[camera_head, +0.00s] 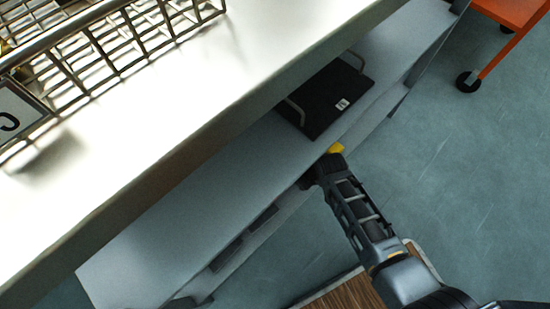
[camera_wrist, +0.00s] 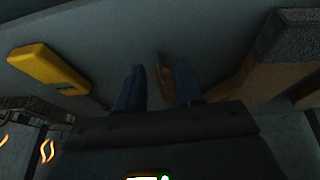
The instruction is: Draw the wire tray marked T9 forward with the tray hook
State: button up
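A wire tray (camera_head: 110,50) stands on the white upper surface at the top left of the head view, cut off by the frame. Its label card (camera_head: 15,108) shows only part of a character, so I cannot read T9. My gripper (camera_head: 318,172) is low beside the lower shelf. In the wrist view my gripper (camera_wrist: 158,88) has its two fingers apart, with a thin dark piece showing between or beyond them. A yellow block-like thing (camera_wrist: 48,68) lies left of the fingers, apart from them. I cannot tell whether it belongs to the tray hook; no hook shape is clear.
The upper counter's edge (camera_head: 185,150) overhangs the lower shelf (camera_head: 150,250). A black tray with handles (camera_head: 335,98) lies on that shelf. An orange table or cart (camera_head: 510,12) stands at the top right. The floor (camera_head: 460,170) on the right is clear.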

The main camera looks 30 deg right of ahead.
jog(key=shift+x, duration=0.95)
grip_shut()
